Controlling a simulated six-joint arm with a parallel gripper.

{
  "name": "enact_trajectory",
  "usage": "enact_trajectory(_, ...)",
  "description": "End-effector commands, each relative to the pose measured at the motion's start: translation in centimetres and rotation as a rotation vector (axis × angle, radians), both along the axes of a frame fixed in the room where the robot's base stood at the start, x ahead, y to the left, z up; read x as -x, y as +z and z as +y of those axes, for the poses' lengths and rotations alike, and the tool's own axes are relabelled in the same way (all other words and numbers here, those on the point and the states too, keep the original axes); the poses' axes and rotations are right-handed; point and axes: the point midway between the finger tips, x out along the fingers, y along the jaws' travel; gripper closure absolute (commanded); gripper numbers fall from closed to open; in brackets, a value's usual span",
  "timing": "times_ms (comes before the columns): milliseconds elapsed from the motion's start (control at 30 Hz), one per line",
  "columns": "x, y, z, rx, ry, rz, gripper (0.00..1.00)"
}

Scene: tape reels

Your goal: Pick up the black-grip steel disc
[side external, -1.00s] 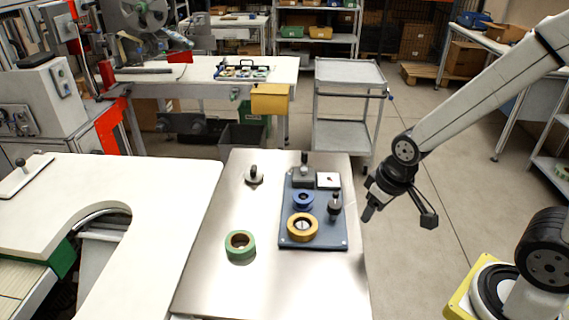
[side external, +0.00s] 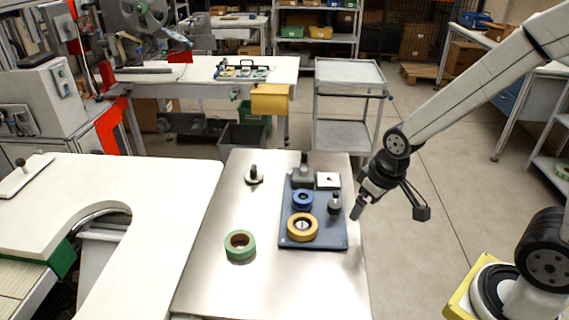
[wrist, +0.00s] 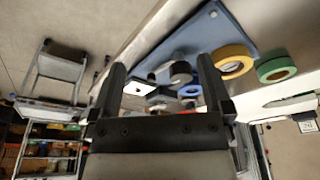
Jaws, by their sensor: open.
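A steel disc with an upright black grip (side external: 254,176) stands on the bare steel tabletop, left of the blue board (side external: 320,242). A second dark-knobbed piece with a pale steel base (side external: 334,206) stands on the board's right side. In the wrist view a dark round piece (wrist: 181,72) shows between the fingers, probably this second one. My gripper (side external: 356,212) is in the air by the table's right edge, right of the board and apart from both pieces. Its two fingers are spread and empty in the wrist view (wrist: 162,75).
The board holds a yellow tape reel (side external: 293,228), a blue reel (side external: 302,204), a grey block (side external: 302,178) and a white square plate (side external: 328,180). A green tape reel (side external: 231,246) lies on the tabletop, front left. The front of the tabletop is clear.

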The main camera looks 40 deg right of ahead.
Motion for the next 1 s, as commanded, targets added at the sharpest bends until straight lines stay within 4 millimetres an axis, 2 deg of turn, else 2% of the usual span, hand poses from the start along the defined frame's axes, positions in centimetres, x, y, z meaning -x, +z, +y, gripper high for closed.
enact_trajectory(167,-3.9,0.6,0.3,-0.001,0.070,-0.004,0.00)
enact_trajectory(600,-16.0,1.5,1.8,-0.020,0.334,-0.034,0.00)
enact_trajectory(1000,-25.0,1.3,3.4,-0.049,0.581,-0.096,0.00)
